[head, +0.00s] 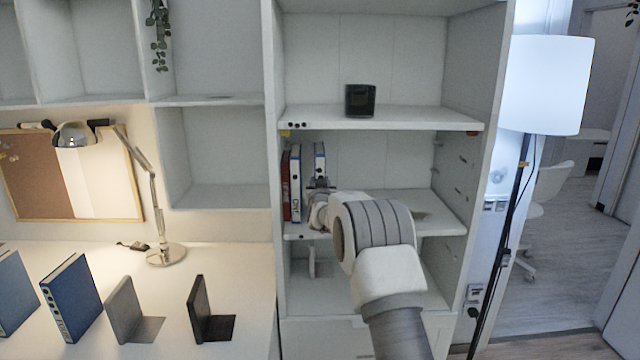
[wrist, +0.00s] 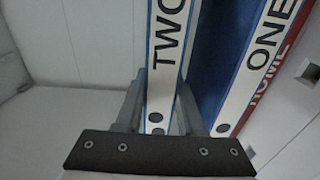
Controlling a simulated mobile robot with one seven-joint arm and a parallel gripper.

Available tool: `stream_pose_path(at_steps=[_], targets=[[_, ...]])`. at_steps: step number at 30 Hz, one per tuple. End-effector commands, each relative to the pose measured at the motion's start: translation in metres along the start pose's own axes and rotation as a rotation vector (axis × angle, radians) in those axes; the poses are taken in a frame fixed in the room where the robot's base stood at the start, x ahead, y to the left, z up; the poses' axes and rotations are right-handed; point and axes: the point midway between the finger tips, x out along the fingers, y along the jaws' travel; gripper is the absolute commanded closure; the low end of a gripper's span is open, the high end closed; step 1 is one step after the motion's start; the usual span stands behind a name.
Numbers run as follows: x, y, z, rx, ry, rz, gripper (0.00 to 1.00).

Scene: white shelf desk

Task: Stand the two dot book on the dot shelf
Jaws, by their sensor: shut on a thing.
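The two dot book (head: 320,157), with a white spine reading TWO and blue sides, is upright inside the middle compartment of the tall white cabinet. My gripper (head: 319,186) is shut on it, with one finger on each side of the spine in the wrist view (wrist: 160,100). The one dot book (head: 296,182) stands to its left, next to a red book (head: 286,184). In the wrist view the ONE spine (wrist: 262,62) is right of the TWO spine (wrist: 168,55). The dot shelf (head: 440,212) is under these books. My gripper hides the held book's lower end, so I cannot tell whether it touches the shelf.
A shelf with three dots (head: 400,118) is above and carries a black object (head: 360,99). The cabinet's right wall (head: 468,100) bounds the space. The middle shelf looks free to the right. Blue books (head: 70,300) and bookends (head: 128,310) stand on the desk.

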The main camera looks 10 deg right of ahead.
Motion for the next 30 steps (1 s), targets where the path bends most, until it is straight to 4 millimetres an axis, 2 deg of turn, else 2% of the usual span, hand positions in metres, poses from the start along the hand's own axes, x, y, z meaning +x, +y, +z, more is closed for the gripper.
stream_pose_path(at_steps=[11,12,17,30], targets=[[0.0000,0.0002,-0.0020,0.000,0.007,0.001,1.00],[0.0000,0.0002,-0.0020,0.001,0.007,0.001,0.57],[-0.0001,0.0002,-0.0005,0.000,0.005,0.001,0.28],[-0.0054,-0.0001,0.0037,0.000,-0.003,0.000,0.28]])
